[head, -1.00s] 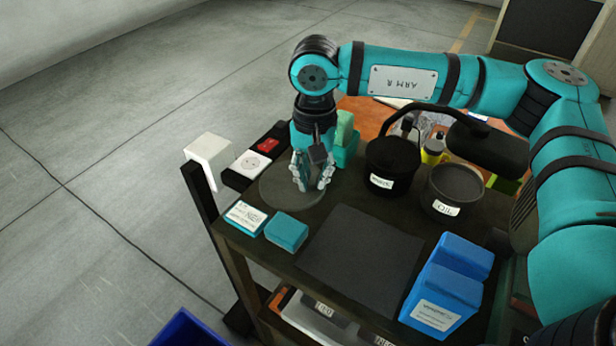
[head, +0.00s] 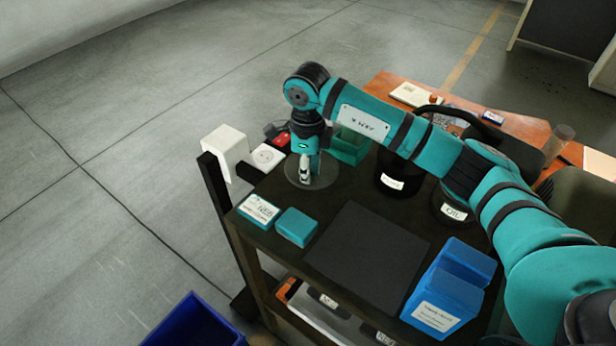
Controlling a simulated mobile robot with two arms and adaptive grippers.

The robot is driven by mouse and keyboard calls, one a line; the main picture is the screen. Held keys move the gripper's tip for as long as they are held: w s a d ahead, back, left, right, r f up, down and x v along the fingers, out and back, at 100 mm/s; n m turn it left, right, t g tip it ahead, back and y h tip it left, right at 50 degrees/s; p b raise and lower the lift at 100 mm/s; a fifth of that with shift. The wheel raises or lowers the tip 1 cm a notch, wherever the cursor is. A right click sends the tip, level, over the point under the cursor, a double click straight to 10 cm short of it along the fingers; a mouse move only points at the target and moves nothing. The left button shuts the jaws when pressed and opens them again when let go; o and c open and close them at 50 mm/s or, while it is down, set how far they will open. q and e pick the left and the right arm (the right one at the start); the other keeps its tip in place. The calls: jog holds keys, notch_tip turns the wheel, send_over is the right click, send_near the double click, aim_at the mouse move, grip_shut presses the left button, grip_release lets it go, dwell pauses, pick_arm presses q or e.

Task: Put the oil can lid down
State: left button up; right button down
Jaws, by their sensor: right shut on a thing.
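The oil can lid (head: 325,178) is a flat grey disc at the left back of the dark table, behind two small boxes. My right gripper (head: 305,177) points straight down over its middle and is shut on it; the fingers hide the part they grip. The lid looks level and is at or very near the table top; I cannot tell if it touches. The oil can (head: 453,208), a dark round pot with an OIL label, stands at the right, partly hidden by my right arm. My left gripper is out of view.
A white and teal box (head: 258,210) and a teal block (head: 296,227) stand in front of the lid. A black pot (head: 392,180) and a green container (head: 350,146) are behind. A dark mat (head: 368,256) lies clear. Blue boxes (head: 447,290) stand right.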

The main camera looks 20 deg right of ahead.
notch_tip(320, 180, down, 4)
jog(key=shift+r+p, duration=0.15)
jog(key=shift+p, duration=0.55)
jog(key=shift+f, duration=0.3)
jog(key=c, duration=1.3)
grip_release()
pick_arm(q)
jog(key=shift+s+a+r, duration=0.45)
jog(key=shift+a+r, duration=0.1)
pick_arm(e)
jog(key=shift+o, duration=0.2)
jog(key=shift+r, duration=0.15)
jog(key=shift+r, duration=0.15)
notch_tip(320, 180, up, 10)
jog(key=b, duration=0.4)
jog(key=shift+r, duration=0.25)
jog(key=shift+r+b, duration=0.35)
jog(key=shift+r, duration=0.3)
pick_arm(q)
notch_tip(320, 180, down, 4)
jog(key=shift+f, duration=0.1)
